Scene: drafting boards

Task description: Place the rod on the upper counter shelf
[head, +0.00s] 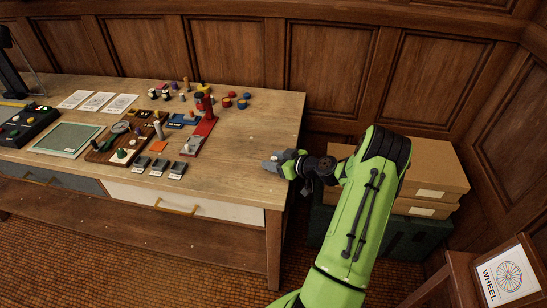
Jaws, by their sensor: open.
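My gripper (268,164) is open over the right end of the wooden table (262,122), and I see nothing between its fingers. Whether it touches the tabletop is unclear. No rod can be named for certain. A pale upright peg (158,131) stands near the brown board (105,150), left of my gripper. A red upright post (207,106) rises from a red base farther back. I see no separate upper shelf; the tabletop is the highest surface in view.
Small grey trays (178,169), coloured round pieces (228,101), a green mat (68,139) and a dark control box (27,125) crowd the table's left and middle. The tabletop's right end is mostly bare. Cardboard boxes (440,178) stand to the right, beyond my arm.

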